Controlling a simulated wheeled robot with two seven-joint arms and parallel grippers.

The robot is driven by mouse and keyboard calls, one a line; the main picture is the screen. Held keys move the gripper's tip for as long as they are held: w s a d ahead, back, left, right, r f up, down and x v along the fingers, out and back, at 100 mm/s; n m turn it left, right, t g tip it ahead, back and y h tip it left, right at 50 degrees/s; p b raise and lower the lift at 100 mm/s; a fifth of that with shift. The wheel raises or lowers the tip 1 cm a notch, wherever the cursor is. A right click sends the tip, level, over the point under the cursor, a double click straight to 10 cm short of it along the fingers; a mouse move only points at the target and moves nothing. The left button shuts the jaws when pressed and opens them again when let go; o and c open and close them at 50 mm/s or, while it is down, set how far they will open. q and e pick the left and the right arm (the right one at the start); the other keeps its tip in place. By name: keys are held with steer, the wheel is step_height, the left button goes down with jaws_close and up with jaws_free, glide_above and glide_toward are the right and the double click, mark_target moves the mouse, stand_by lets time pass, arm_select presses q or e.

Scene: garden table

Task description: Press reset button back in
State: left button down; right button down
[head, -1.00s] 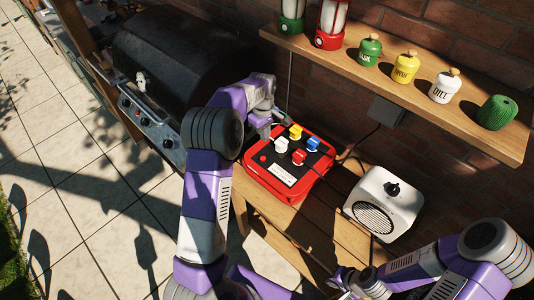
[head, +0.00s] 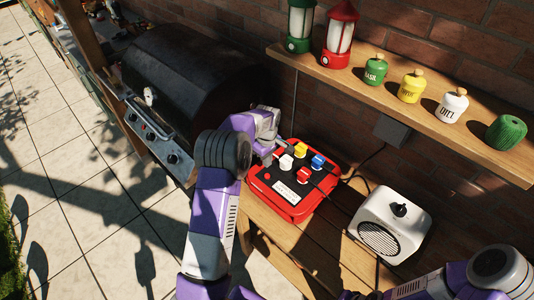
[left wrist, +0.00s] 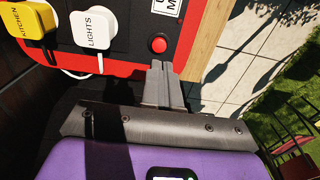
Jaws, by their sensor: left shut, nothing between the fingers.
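The red power box (head: 307,206) with a dark top panel lies on the wooden bench. The red reset button (left wrist: 158,45) is round and stands on the dark panel near the box's edge; it also shows small in the head view (head: 267,177). My left gripper (left wrist: 161,66) is shut and empty, its fingertips close to the button; I cannot tell whether they touch it. A white plug marked LIGHTS (left wrist: 95,28) and a yellow plug marked KITCHEN (left wrist: 32,22) sit in the panel beside the button. My right arm is at the lower right of the head view, its fingers out of frame.
Blue (head: 318,161) and red (head: 303,174) plugs stand in the panel too. A white heater-like box (head: 390,224) sits right on the bench (head: 290,247). A black grill (head: 190,80) stands left. A shelf (head: 430,104) with lanterns and jars hangs above.

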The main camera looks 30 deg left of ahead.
mark_target(267, 177)
arm_select(q)
step_height(267, 177, down, 6)
steer(key=shift+f, duration=0.25)
steer(key=shift+f+b, duration=0.75)
steer(key=shift+f, duration=0.05)
steer(key=shift+s+f, duration=0.1)
steer(key=shift+f, duration=0.15)
steer(key=shift+s+d, duration=0.1)
steer(key=shift+s, duration=0.05)
steer(key=shift+f, duration=0.1)
steer(key=r+p, duration=0.2)
steer(key=r, duration=0.1)
steer(key=r+p, duration=0.1)
steer(key=r, duration=0.1)
steer(key=shift+w+r, duration=0.1)
steer(key=shift+w, duration=0.15)
step_height(267, 177, up, 10)
